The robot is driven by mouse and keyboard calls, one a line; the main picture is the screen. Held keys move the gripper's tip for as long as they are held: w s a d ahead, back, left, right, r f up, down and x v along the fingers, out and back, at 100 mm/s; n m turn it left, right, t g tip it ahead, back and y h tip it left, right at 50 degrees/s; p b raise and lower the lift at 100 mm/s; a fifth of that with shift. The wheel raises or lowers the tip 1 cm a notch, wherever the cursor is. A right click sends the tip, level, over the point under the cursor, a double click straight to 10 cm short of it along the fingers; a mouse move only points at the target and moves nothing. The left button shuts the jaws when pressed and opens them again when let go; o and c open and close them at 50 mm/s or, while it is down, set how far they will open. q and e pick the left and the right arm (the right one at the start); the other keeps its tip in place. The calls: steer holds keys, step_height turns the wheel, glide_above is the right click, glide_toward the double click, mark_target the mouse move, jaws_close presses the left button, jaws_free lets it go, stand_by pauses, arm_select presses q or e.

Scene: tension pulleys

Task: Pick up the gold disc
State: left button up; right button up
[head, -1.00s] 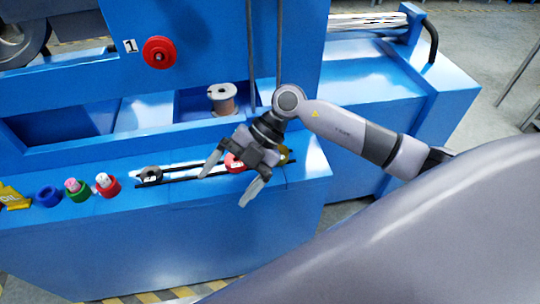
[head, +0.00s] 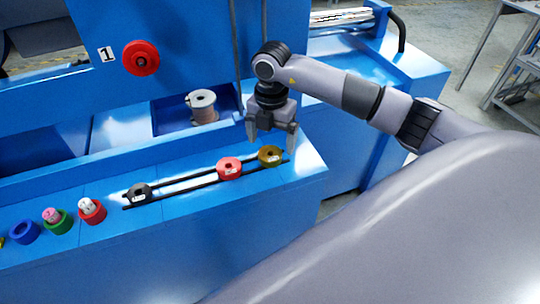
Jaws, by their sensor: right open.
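The gold disc (head: 270,156) lies on the dark rails at the right end of the row, on the blue machine ledge. My right gripper (head: 272,146) is just above and behind it, pointing down with its fingers apart and nothing between them. The fingertips look close to the disc, but I cannot tell whether they touch it. The left gripper is not in view.
A red disc (head: 229,169) and a black disc (head: 138,194) sit on the same rails to the left. Red (head: 93,211), green (head: 59,222) and blue (head: 25,232) rings stand further left. A wire spool (head: 203,106) sits in the recess behind.

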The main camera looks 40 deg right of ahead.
mark_target(270, 148)
step_height(270, 148, down, 4)
steer(key=shift+a+r, duration=0.15)
steer(key=shift+w+r, duration=0.1)
steer(key=c, duration=1.6)
steer(key=shift+o, duration=0.2)
step_height(270, 148, up, 10)
steer(key=shift+p, duration=0.35)
